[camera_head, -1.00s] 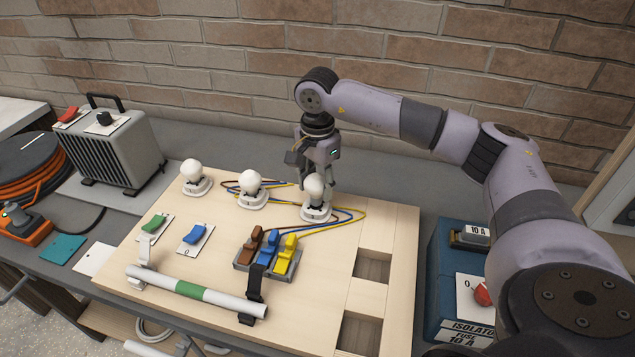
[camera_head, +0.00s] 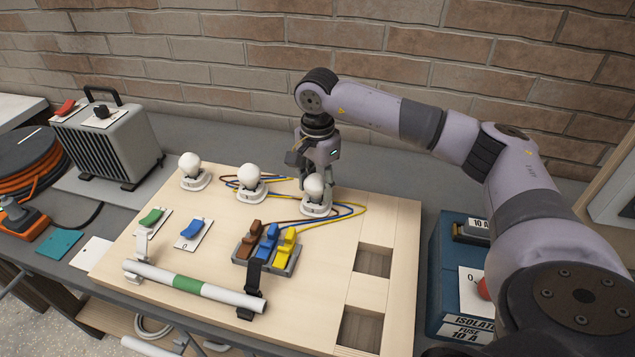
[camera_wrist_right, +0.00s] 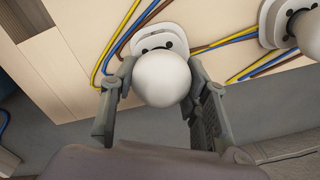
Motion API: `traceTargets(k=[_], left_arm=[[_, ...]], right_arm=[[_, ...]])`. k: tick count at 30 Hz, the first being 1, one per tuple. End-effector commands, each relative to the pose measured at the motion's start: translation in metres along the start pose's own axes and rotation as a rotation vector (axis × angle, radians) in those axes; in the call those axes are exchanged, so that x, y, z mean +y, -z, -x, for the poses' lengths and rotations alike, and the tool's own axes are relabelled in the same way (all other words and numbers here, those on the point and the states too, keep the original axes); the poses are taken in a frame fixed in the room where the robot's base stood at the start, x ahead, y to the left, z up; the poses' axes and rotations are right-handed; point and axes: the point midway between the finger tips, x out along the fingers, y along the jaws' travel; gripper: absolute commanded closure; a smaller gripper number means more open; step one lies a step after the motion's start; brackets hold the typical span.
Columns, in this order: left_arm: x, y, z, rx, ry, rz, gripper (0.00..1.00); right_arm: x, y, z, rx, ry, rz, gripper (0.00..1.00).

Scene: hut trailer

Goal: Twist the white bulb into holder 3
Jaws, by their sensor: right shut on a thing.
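A white bulb (camera_head: 314,186) stands in the rightmost white holder (camera_head: 316,208) of a row of three on the wooden board. My right gripper (camera_head: 318,178) comes down over it from behind and is shut on this bulb. In the right wrist view the bulb (camera_wrist_right: 163,80) sits between the two fingers, with its holder (camera_wrist_right: 160,40) just past it. Whether the bulb is fully seated is hidden. White bulbs also stand in the middle holder (camera_head: 252,196) and the left holder (camera_head: 198,182). My left gripper is not in view.
Blue, yellow and brown wires run between the holders. Coloured lever connectors (camera_head: 267,247), a clamped white tube (camera_head: 190,285) and two switches lie in front. A blue isolator box (camera_head: 460,280) stands right, a grey heater (camera_head: 108,140) left. The brick wall is behind.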

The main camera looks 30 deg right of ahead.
Motion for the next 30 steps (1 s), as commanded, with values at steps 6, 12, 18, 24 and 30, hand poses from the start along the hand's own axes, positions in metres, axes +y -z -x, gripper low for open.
traceTargets(k=[6,12,18,24,30], left_arm=[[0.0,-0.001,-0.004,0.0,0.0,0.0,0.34],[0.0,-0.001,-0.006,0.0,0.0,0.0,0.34],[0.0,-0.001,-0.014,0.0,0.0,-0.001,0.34],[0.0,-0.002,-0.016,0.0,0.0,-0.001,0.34],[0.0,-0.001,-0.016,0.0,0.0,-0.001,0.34]], right_arm=[[0.0,0.0,-0.005,0.0,0.0,0.0,0.74],[0.0,0.0,-0.007,0.0,0.0,0.016,0.74],[-0.001,0.0,-0.008,0.0,0.001,0.183,0.74],[-0.002,0.0,-0.006,-0.001,0.001,0.295,0.74],[-0.001,0.0,-0.006,-0.001,0.001,0.299,0.74]])
